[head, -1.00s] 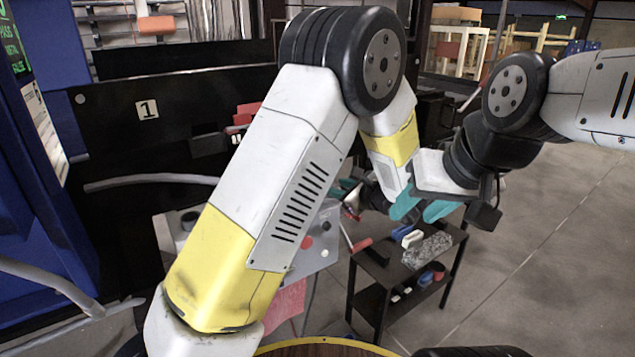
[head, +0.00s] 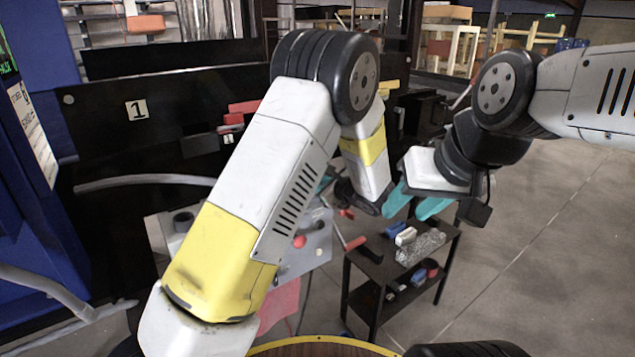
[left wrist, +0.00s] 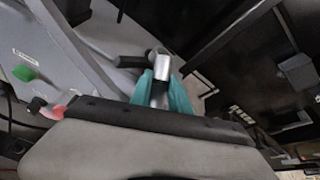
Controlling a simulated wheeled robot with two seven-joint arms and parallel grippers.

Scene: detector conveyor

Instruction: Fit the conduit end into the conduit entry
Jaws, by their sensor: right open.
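My left gripper (left wrist: 160,92) shows in the left wrist view with its teal fingers on both sides of a silver, dark-banded cylinder, which looks like the conduit end (left wrist: 161,68). It seems gripped between them. Just beyond is a dark grey round fitting (left wrist: 130,62) on a grey panel, possibly the conduit entry; whether the two touch I cannot tell. In the head view my left arm hides most of this spot. My right gripper (head: 415,204) is open and empty, its teal fingers apart above the small black table.
The black table (head: 364,262) carries a red-handled tool (head: 354,243), a blue item and a grey speckled block (head: 422,246). A grey box (head: 318,250) with a red button stands left of it. A black panel marked 1 (head: 136,110) is behind. The right floor is clear.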

